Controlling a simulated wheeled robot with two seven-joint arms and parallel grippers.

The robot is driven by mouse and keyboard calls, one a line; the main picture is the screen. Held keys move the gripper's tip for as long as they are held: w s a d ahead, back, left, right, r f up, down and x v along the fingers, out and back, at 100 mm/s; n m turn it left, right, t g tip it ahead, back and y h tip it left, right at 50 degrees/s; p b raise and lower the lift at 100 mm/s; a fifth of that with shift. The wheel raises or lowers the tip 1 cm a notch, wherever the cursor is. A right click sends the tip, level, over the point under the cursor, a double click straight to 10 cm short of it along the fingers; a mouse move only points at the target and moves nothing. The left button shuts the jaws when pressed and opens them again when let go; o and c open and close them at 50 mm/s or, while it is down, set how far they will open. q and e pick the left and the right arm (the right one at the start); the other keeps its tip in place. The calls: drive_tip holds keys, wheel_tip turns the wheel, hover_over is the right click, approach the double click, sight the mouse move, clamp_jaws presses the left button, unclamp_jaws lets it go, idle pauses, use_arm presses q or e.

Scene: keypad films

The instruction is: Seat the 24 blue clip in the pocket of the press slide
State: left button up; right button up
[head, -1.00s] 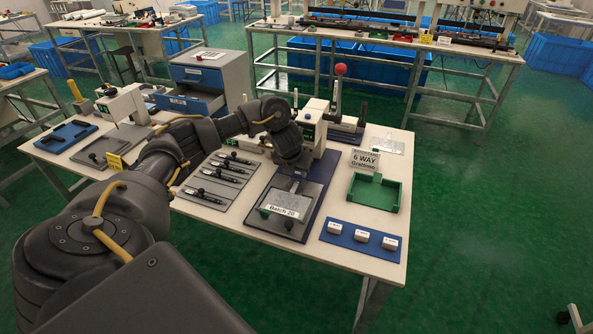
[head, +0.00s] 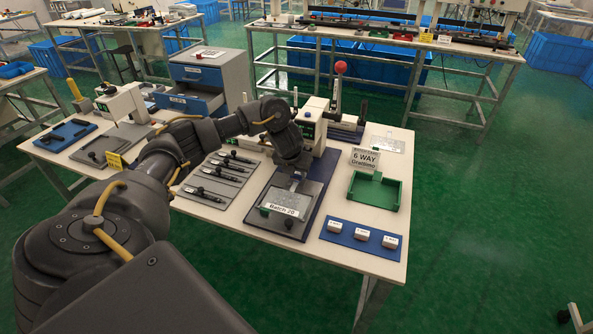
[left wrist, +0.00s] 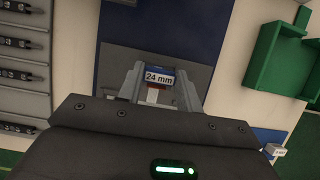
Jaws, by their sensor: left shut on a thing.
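My left gripper (head: 294,172) is over the grey plate (head: 268,222) of the press, which appears to be the slide. In the left wrist view my left gripper (left wrist: 158,88) is shut on a small clip (left wrist: 159,76) with a white "24 mm" label and a blue edge. The grey plate (left wrist: 118,58) lies below it. The pocket is hidden, so I cannot tell whether the clip touches it. A "Batch 20" label (head: 283,208) lies across the plate near green parts. My right gripper is not in view.
The press (head: 312,120) with its red-knobbed lever (head: 340,69) stands just behind. A green tray (head: 373,193) is at the right. Three white blocks sit on a blue strip (head: 346,232) near the front edge. Several dark tools lie on a grey mat (head: 210,196) at the left.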

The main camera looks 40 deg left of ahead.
use_arm(q)
drive_tip(key=shift+f+b, duration=0.6)
drive_tip(key=shift+f, duration=0.3)
drive_tip(key=o, duration=1)
drive_tip(key=shift+o, duration=0.2)
drive_tip(key=shift+d, duration=0.1)
drive_tip(key=p+v, duration=0.4)
drive_tip(key=v, duration=0.7)
drive_tip(key=shift+w+f, duration=0.1)
drive_tip(key=shift+w, duration=0.1)
